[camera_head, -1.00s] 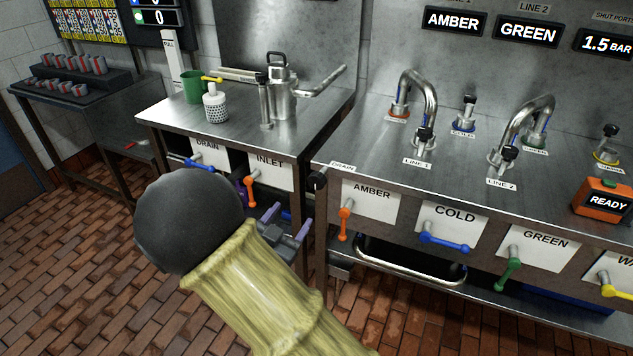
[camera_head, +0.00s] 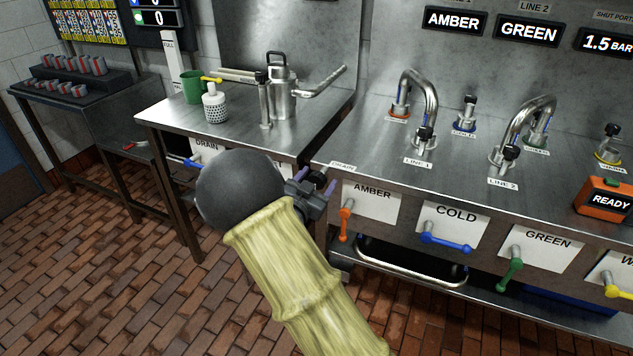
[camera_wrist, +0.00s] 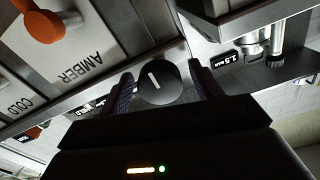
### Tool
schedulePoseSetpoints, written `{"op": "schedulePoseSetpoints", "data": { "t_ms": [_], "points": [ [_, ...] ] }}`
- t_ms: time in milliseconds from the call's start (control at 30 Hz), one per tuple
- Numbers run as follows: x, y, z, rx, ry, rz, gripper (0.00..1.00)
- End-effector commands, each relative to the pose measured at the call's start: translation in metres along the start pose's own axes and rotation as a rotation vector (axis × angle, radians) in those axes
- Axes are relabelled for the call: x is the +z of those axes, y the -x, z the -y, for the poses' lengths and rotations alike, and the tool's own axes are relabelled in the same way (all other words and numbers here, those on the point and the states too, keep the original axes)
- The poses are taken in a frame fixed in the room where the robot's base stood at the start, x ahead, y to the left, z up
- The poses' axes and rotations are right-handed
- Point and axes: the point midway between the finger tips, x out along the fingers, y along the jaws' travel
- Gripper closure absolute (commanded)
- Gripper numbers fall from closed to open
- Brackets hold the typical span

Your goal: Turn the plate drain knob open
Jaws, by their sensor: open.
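The drain knob (camera_wrist: 158,83) is a round black knob with a short white line on its face. In the wrist view it sits between the two fingers of my gripper (camera_wrist: 163,90), with a finger on either side. I cannot tell whether either finger touches it. In the head view my gripper (camera_head: 320,187) is open at the left front corner of the tap counter, below the small DRAIN label (camera_head: 342,167). The knob is mostly hidden there by my gripper.
The orange AMBER handle (camera_head: 344,224) is just right of my gripper, followed by the blue COLD handle (camera_head: 446,243) and green handle (camera_head: 509,274). The side table (camera_head: 165,117) stands left. The brick floor (camera_head: 120,270) is clear.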

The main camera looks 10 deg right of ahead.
Motion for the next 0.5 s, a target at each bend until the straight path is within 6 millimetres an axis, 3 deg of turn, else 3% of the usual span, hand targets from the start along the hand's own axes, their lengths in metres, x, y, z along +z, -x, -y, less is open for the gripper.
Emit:
{"op": "schedulePoseSetpoints", "data": {
  "t_ms": [233, 433, 500],
  "points": [
    [-0.0001, -0.0006, 0.0, 0.0, 0.001, 0.0, 0.36],
    [-0.0001, -0.0004, 0.0, 0.0, 0.001, 0.0, 0.75],
    [0.0, -0.0004, 0.0001, 0.0, 0.001, 0.0, 0.8]
  ]
}}
